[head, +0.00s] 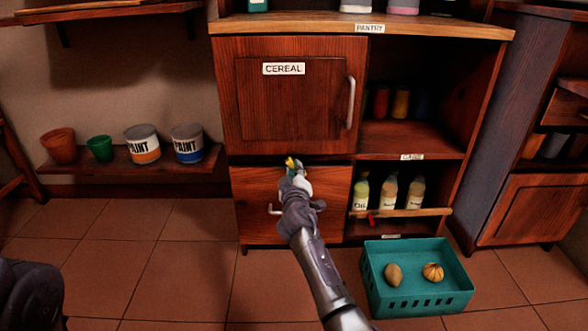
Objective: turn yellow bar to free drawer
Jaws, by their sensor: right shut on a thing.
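The yellow bar (289,162) shows as a small yellow piece at the top edge of the drawer, just below the cereal cupboard door. My right gripper (292,171) is at the bar and shut on it; the fingers and hand hide most of it, so its angle cannot be told. The wooden drawer (328,205) appears closed, flush with the cabinet front. Its metal handle (272,210) shows partly to the left of my right wrist. My left gripper is not in view.
The cereal door (300,110) above is closed. A teal basket (418,308) with two food items stands on the floor at the right. Bottles (388,190) stand on a low shelf right of the drawer. Pots and paint cans (143,144) sit on a left shelf.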

